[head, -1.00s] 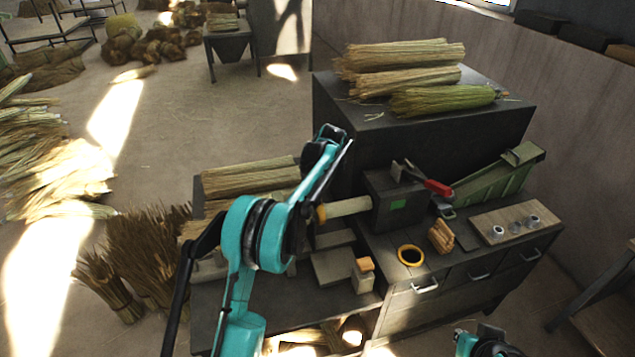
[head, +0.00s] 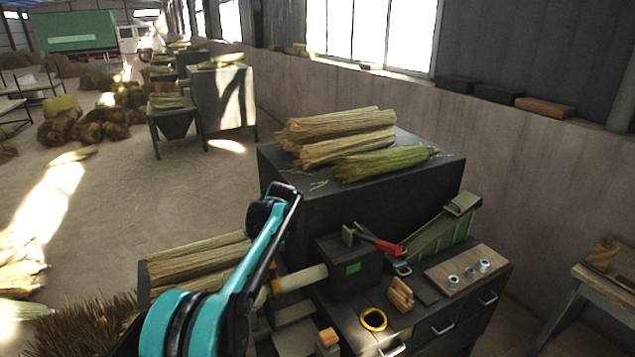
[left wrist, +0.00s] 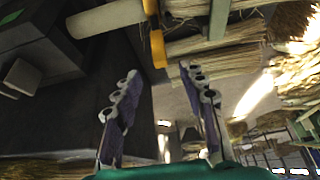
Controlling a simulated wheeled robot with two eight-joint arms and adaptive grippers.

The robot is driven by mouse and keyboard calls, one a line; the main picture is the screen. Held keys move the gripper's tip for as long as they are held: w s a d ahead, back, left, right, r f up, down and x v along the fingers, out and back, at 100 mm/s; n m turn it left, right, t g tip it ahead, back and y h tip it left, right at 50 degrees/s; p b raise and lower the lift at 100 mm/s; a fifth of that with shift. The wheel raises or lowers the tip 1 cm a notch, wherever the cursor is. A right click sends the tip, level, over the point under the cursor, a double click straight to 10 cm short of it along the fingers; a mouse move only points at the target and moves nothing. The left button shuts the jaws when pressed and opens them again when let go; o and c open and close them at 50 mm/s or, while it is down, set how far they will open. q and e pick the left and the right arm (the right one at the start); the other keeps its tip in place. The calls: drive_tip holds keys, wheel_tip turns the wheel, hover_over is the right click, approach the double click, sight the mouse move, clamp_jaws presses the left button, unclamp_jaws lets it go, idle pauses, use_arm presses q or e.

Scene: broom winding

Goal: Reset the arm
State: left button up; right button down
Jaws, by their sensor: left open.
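My left arm (head: 203,318), teal and black, comes in from the lower left in the head view and rises to a black joint beside the dark cabinet. I cannot make out its fingers in that view. In the left wrist view my left gripper (left wrist: 157,76) is open and empty, its two dark fingers apart. Beyond them is a pale wooden rod (left wrist: 106,18) with a yellow collar (left wrist: 157,46). The rod (head: 304,278) also shows in the head view, sticking out from a dark machine box (head: 338,284). My right gripper is not in view.
Straw bundles (head: 335,137) lie on the dark cabinet (head: 375,196), and more bundles (head: 190,265) lie left of the rod. A yellow ring (head: 373,320), a wooden block with metal cups (head: 462,272) and a red-handled tool (head: 378,242) are on the workbench.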

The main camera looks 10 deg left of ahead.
use_arm(q)
drive_tip(key=s+d+r+m+t+h+b, duration=0.1)
drive_tip(key=s+d+m+b, duration=0.1)
drive_tip(key=s, duration=0.8)
drive_tip(key=s+d+r+m+b, duration=0.1)
drive_tip(key=s+r+b, duration=0.1)
drive_tip(key=s, duration=0.8)
drive_tip(key=s+d+f+m+h+b, duration=0.1)
drive_tip(key=s+f+m+b, duration=0.1)
drive_tip(key=s+f, duration=0.4)
drive_tip(key=s+d+f+m+t+h+b, duration=0.1)
drive_tip(key=s+f, duration=0.6)
drive_tip(key=s, duration=0.8)
drive_tip(key=shift+s+d+m+t+b, duration=0.3)
drive_tip(key=shift+d+m+b, duration=0.1)
drive_tip(key=shift+d+b, duration=0.25)
drive_tip(key=shift+f, duration=0.1)
